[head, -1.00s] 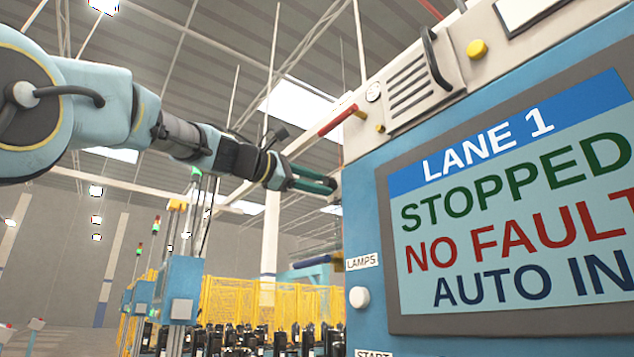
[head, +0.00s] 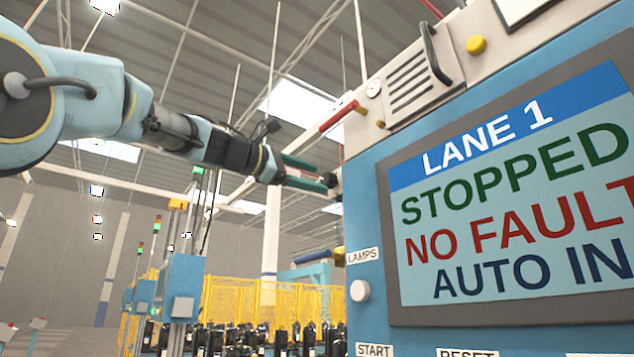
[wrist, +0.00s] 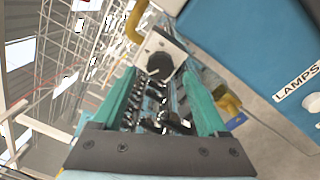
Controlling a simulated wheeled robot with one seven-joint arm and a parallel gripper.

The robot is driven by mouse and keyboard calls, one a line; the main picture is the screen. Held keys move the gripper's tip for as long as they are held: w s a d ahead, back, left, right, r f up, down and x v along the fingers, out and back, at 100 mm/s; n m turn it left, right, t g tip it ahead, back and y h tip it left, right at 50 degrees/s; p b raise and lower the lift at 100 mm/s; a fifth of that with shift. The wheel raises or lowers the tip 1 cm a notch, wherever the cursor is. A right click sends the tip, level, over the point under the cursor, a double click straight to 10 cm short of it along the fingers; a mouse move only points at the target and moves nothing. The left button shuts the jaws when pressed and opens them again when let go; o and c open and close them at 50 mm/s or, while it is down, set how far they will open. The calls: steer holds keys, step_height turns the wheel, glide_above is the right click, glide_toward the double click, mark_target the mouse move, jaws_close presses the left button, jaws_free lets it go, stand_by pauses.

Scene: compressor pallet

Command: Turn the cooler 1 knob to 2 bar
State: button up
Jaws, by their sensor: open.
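In the wrist view a round black knob (wrist: 160,65) sits on a pale square plate (wrist: 172,48), just beyond and between my fingertips. Its pointer and scale are too small to read. My gripper (wrist: 160,80) is open, with a green finger on either side and nothing held. In the head view my gripper (head: 322,178) reaches to the left edge of the blue cabinet. A small dark part (head: 329,180) shows at the fingertips there, probably the knob. I cannot tell whether the fingers touch it.
The cabinet's screen (head: 520,190) reads LANE 1, STOPPED, NO FAULT. A gauge (head: 374,87) and a red handle (head: 338,116) are above my gripper. A blue handle (head: 313,256) and a white LAMPS button (head: 360,291) are below. A yellow fence (head: 245,303) stands behind.

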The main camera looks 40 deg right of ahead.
steer(key=a+b, duration=0.3)
steer(key=a, duration=0.6)
steer(key=shift+w+f, duration=0.15)
steer(key=shift+d, duration=0.1)
